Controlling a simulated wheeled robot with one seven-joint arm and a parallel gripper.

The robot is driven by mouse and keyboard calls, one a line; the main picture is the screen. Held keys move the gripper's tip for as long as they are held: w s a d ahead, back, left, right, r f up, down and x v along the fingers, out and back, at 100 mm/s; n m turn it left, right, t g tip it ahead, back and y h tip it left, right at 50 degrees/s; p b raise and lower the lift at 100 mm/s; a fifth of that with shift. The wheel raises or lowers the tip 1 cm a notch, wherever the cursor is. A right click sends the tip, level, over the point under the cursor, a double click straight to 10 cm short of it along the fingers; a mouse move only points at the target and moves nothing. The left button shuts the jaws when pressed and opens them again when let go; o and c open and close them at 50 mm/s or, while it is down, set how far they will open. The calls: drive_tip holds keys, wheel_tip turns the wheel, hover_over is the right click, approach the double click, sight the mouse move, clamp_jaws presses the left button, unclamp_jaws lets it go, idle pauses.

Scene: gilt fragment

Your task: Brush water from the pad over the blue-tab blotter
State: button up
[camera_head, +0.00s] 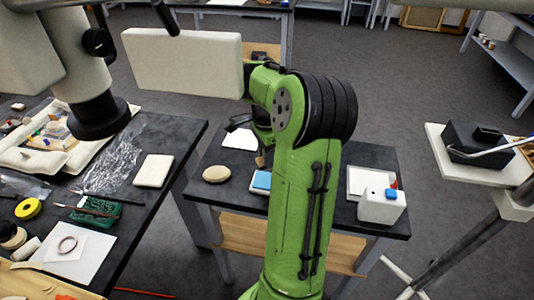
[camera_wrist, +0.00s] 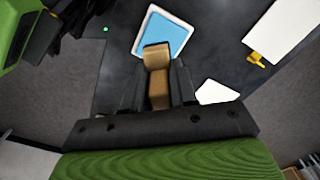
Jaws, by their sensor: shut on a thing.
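My gripper (camera_wrist: 159,82) is shut on a tan, wooden-looking brush (camera_wrist: 157,58), which points away from the wrist camera. In the head view, the brush's tan end (camera_head: 260,161) shows beside my green arm. The blue pad (camera_wrist: 166,36) sits in a white tray (camera_wrist: 141,34); in the wrist picture it lies just beyond the brush end. Whether they touch is unclear. In the head view the pad (camera_head: 262,180) is partly hidden by my arm. A white sheet (camera_head: 240,139) lies behind it. I cannot make out a blue tab on any blotter.
A beige oval (camera_head: 216,174) lies left of the pad. On the right stand a white box (camera_head: 381,210) with a blue top and a white sheet (camera_head: 357,181). A wrist-view white sheet (camera_wrist: 287,28) has a yellow piece (camera_wrist: 257,60) at its edge. A cluttered table (camera_head: 150,205) stands left.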

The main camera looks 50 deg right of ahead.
drive_tip(key=shift+w+f, duration=0.1)
drive_tip(key=shift+w, duration=0.25)
drive_tip(key=f+b, duration=0.1)
drive_tip(key=f, duration=0.1)
drive_tip(key=f+b, duration=0.3)
drive_tip(key=b, duration=0.1)
drive_tip(key=shift+s+f, duration=0.25)
drive_tip(key=shift+f, duration=0.15)
drive_tip(key=shift+f+b, duration=0.45)
drive_tip(key=shift+f, duration=0.1)
idle(1.2)
wheel_tip(320, 180, up, 7)
drive_tip(key=p, duration=0.5)
drive_tip(key=shift+r+p, duration=0.15)
drive_tip(key=shift+p, duration=0.25)
